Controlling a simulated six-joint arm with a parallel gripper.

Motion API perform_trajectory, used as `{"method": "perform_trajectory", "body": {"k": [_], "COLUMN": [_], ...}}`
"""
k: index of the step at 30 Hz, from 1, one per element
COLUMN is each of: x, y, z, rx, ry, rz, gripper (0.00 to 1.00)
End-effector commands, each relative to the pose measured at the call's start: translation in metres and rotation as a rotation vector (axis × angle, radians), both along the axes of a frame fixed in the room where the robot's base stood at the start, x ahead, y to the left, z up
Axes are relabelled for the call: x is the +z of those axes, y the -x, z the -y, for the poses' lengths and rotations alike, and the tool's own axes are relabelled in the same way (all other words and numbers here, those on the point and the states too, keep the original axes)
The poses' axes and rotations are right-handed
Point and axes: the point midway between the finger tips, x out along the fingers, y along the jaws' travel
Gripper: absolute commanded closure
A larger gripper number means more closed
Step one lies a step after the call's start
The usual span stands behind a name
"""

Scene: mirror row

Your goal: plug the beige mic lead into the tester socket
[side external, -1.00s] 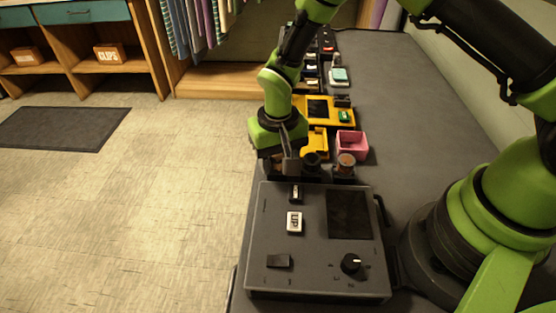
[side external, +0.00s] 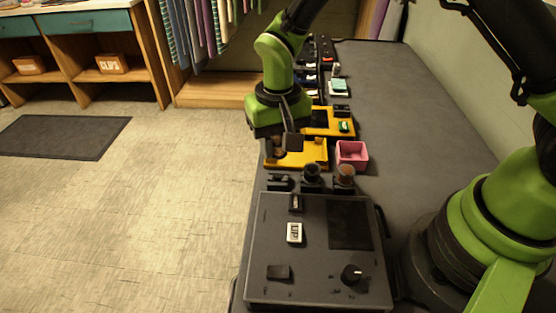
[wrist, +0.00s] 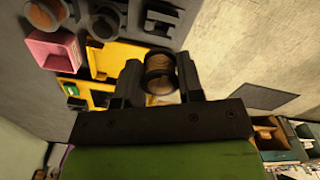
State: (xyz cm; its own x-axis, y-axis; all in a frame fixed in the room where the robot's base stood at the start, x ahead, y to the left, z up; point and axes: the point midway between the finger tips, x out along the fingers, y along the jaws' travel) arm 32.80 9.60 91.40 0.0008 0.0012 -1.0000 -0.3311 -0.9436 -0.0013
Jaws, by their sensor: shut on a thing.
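My gripper (wrist: 160,80) is shut on a short dark cylindrical plug with a beige-brown end, which I take to be the beige mic lead (wrist: 160,70). In the side view my gripper (side external: 282,146) holds it in the air above the yellow tray, and its brown part (side external: 278,146) shows only partly. A large grey panel box (side external: 265,245) with a dark screen, a knob and a white "UP" label stands nearest the camera. A yellow unit (side external: 345,117) with a dark screen and green button lies farther back. I cannot tell which opening is the tester socket.
A row of holders stands behind the grey box: an empty-looking black one (side external: 280,183), one with a dark cylinder (side external: 311,174), and one with a brown-topped cylinder (side external: 345,175). A pink open box (side external: 352,154) sits beside the yellow tray (side external: 312,158). The bench's right side is clear.

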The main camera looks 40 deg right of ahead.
Motion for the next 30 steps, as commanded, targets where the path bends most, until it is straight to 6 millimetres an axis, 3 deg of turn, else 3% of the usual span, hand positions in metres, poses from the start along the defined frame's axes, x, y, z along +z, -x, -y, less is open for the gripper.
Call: {"method": "perform_trajectory", "body": {"k": [3, 8, 11, 16, 21, 24, 30], "x": [0.021, 0.034, 0.035, 0.035, 0.035, 0.035, 0.035], "y": [-0.001, -0.012, -0.028, -0.054, -0.064, -0.062, -0.057], "z": [0.000, 0.017, 0.044, 0.115, 0.187, 0.220, 0.256], "rx": [-0.001, -0.042, -0.105, -0.252, -0.386, -0.448, -0.513], "ry": [-0.001, 0.002, 0.002, 0.004, 0.005, 0.003, 0.003], "rz": [0.004, 0.002, 0.001, -0.001, 0.000, -0.002, -0.002], "gripper": [0.88, 0.88, 0.88, 0.88, 0.88, 0.88, 0.88]}}
